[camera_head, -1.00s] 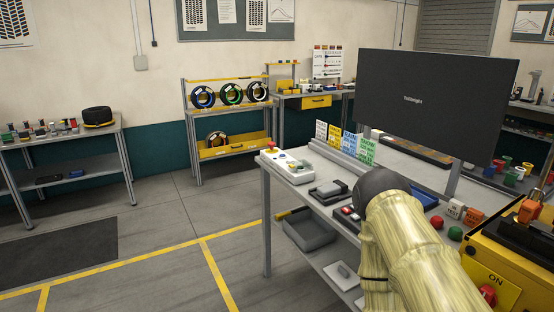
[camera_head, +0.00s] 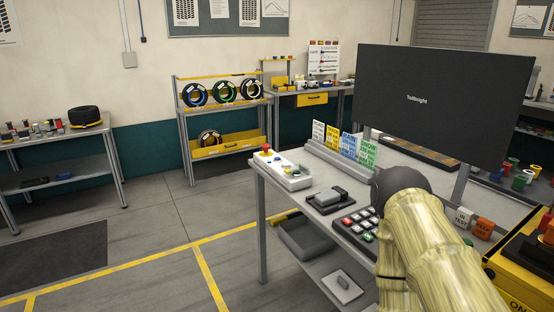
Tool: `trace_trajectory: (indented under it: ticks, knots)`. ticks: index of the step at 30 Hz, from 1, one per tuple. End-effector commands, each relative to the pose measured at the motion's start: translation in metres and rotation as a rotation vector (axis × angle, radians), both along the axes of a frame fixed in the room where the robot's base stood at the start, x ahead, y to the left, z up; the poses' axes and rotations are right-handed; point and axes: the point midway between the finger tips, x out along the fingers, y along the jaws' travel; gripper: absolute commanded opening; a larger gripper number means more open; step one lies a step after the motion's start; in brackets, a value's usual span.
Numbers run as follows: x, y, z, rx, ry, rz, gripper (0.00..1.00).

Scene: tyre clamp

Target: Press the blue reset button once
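A white control box (camera_head: 293,181) sits at the near left end of the grey workbench. It carries a red mushroom button (camera_head: 266,148) at its far end and several small buttons. No gripper fingers show.
A dark keypad (camera_head: 360,228) and a small grey-black device (camera_head: 335,198) lie between the box and my arm. Coloured cards (camera_head: 347,144) and a monitor (camera_head: 445,105) stand behind. A yellow machine (camera_head: 515,268) is at right.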

Motion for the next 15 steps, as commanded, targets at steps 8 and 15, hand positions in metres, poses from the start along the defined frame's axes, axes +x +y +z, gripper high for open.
trace_trajectory:
  ticks: [8,15]
  knots:
    - [0.0001,0.0,0.0,0.0,0.0,0.0,0.0]
    - [0.0002,0.0,0.0,0.0,0.0,0.0,0.0]
